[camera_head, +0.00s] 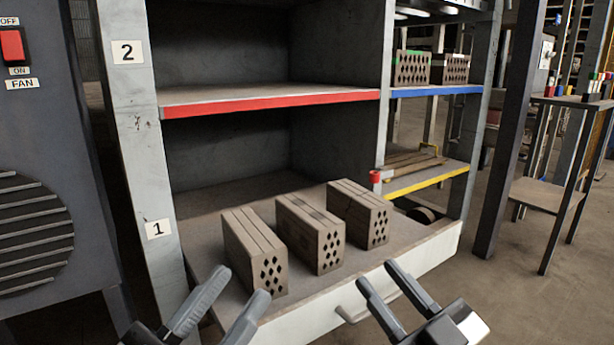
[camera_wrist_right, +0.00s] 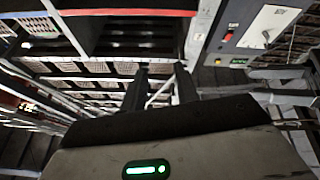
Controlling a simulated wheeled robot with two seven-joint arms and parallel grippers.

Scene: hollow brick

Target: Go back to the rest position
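My left gripper (camera_head: 228,305) is at the bottom of the head view, in front of the drawer's left part. Its two fingers are apart with nothing between them. My right gripper (camera_head: 386,285) is further right, in front of the drawer's front panel near its handle. Its fingers are apart and empty; they also show in the right wrist view (camera_wrist_right: 160,85) with a gap between them. Three hollow bricks, left (camera_head: 255,252), middle (camera_head: 310,233) and right (camera_head: 358,213), stand in a row in the pulled-out drawer (camera_head: 415,255). Neither gripper touches a brick.
The drawer handle (camera_head: 352,314) sticks out near my right gripper. A red-edged shelf (camera_head: 270,98) spans above the drawer. More bricks (camera_head: 412,67) sit on the blue-edged shelf (camera_head: 437,90). A grey fan cabinet (camera_head: 50,150) stands at left. Open floor (camera_head: 530,290) lies at right.

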